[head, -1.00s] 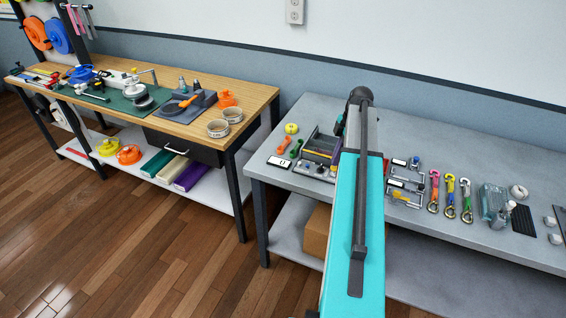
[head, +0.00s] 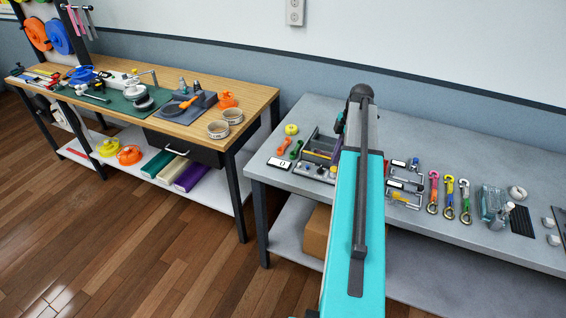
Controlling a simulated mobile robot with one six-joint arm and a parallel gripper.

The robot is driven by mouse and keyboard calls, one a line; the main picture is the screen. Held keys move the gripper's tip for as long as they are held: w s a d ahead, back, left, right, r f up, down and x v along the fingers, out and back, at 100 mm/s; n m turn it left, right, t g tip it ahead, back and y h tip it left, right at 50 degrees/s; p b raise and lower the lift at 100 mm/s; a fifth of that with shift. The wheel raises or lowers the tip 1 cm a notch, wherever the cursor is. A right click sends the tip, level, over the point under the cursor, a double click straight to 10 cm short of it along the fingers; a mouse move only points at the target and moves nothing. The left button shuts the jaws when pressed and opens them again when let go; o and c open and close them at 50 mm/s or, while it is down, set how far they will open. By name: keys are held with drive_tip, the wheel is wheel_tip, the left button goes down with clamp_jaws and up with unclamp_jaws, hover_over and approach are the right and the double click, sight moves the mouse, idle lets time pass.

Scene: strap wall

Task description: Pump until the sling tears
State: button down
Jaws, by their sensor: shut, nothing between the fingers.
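My gripper's fingers do not show in the head view; my teal arm reaches over the right bench and its far end hides what lies behind it. A small teal-grey device with a pale upright part (head: 495,205), possibly the pump, stands toward the right of the grey bench. A white display (head: 281,163) at the bench's left front seems to read 0.
The grey bench (head: 440,232) also holds a divided tray (head: 320,150), metal frames (head: 404,185), a black ribbed mat (head: 522,220) and a yellow disc (head: 291,129). A cardboard box (head: 315,232) sits on its lower shelf. A crowded wooden bench (head: 262,94) stands at left. The floor in front is clear.

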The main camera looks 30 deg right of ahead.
drive_tip(key=shift+r+p, duration=1)
drive_tip(key=shift+r, duration=1.2)
drive_tip(key=c, duration=2.4)
unclamp_jaws()
drive_tip(key=shift+r+p, duration=1.6)
drive_tip(key=shift+r, duration=1.4)
